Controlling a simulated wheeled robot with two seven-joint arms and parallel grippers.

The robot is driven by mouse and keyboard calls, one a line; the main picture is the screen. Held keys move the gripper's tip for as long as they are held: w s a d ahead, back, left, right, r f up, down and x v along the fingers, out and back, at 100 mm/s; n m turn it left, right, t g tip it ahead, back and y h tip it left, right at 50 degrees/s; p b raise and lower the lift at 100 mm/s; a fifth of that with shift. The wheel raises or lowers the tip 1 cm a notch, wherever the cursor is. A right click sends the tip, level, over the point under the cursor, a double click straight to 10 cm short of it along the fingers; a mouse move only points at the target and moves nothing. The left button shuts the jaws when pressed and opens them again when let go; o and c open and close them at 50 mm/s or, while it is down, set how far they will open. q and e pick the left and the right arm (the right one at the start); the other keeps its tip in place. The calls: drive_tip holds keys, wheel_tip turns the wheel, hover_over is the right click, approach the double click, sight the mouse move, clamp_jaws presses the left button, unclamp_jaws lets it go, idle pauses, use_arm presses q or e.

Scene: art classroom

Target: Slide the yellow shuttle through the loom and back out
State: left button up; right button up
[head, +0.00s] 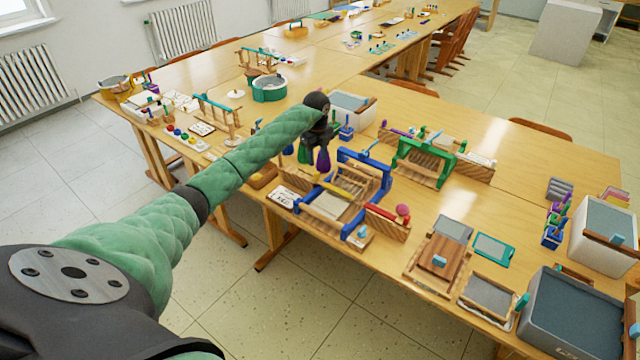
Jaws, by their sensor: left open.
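A blue-framed loom (378,163) with wooden parts and pale woven cloth stands at the front edge of the table. The yellow shuttle (334,189) is a thin bar at the loom's left side, below my gripper; whether part of it lies inside the loom cannot be told. My left gripper (313,158) hangs above and left of the loom, fingers pointing down. My right gripper is not in view.
A red bar (384,215) lies in a wooden holder right of the loom. A green-framed loom (428,160) stands behind right. A white bin (350,106) is behind the gripper. Wooden trays (437,262) and a grey tub (575,312) fill the right. Bare tabletop lies between the looms and right-hand tools.

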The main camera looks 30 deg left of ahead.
sight(316, 173)
use_arm(q)
drive_tip(key=shift+s+a+n, duration=0.1)
drive_tip(key=shift+s+n, duration=0.05)
drive_tip(key=shift+n, duration=0.25)
drive_tip(key=shift+w+a+f+n, duration=0.35)
drive_tip(key=shift+f+n, duration=0.1)
drive_tip(key=shift+n, duration=0.15)
drive_tip(key=shift+w+f, duration=0.1)
drive_tip(key=shift+f, duration=0.05)
drive_tip(key=shift+d+n, duration=0.15)
drive_tip(key=shift+n, duration=0.15)
drive_tip(key=shift+s+d+f+p, duration=0.1)
drive_tip(key=shift+s+f+p, duration=0.2)
drive_tip(key=shift+p, duration=0.2)
wheel_tip(316, 173, down, 5)
drive_tip(key=shift+w+f+p, duration=0.15)
drive_tip(key=shift+f+p, duration=0.05)
drive_tip(key=shift+p, duration=0.85)
drive_tip(key=shift+f, duration=0.7)
clamp_jaws()
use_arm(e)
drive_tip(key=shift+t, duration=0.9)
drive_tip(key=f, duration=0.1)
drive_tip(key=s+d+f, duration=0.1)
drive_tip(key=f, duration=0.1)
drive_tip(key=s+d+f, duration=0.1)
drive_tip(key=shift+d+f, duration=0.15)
